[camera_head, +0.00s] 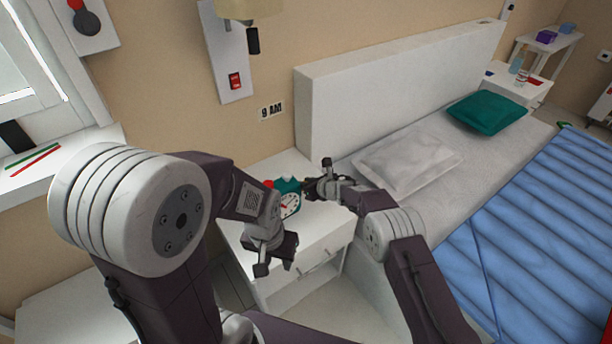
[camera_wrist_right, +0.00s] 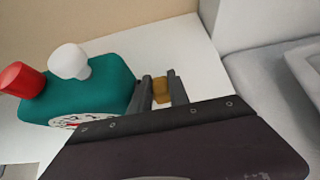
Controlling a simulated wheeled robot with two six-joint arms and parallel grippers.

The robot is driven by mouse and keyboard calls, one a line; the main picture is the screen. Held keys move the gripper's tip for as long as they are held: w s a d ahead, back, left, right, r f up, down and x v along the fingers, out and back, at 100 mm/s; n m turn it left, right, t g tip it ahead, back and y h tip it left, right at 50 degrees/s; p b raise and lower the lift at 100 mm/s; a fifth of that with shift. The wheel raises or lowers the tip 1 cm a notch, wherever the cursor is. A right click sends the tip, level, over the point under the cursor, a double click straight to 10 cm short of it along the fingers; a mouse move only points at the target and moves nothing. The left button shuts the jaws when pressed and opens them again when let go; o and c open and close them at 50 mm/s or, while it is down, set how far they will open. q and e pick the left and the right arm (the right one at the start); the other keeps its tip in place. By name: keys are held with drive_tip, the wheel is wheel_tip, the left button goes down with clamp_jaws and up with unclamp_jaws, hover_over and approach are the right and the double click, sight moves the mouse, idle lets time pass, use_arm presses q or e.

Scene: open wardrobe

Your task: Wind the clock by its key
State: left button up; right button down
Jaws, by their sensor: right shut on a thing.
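A teal clock (camera_head: 289,185) with a white face stands on the white nightstand (camera_head: 330,222). In the right wrist view the clock (camera_wrist_right: 105,92) has a red knob (camera_wrist_right: 22,80) and a white knob (camera_wrist_right: 70,61) on top. The brass-coloured key (camera_wrist_right: 161,90) is at the clock's right side, between the fingers of my right gripper (camera_wrist_right: 162,88). The right gripper (camera_head: 313,187) is beside the clock in the head view, shut on the key. My left gripper (camera_head: 275,267) is apart from the clock, in front of the nightstand, open and empty.
A bed with a white headboard (camera_head: 385,82), grey pillow (camera_head: 405,160) and blue cover (camera_head: 530,220) stands to the right. A window sill (camera_head: 60,155) is at left.

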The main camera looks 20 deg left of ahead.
idle(0.4)
drive_tip(key=c, duration=1.5)
unclamp_jaws()
drive_tip(key=shift+s+r, duration=0.1)
drive_tip(key=shift+b+v, duration=0.4)
drive_tip(key=shift+v, duration=4.05)
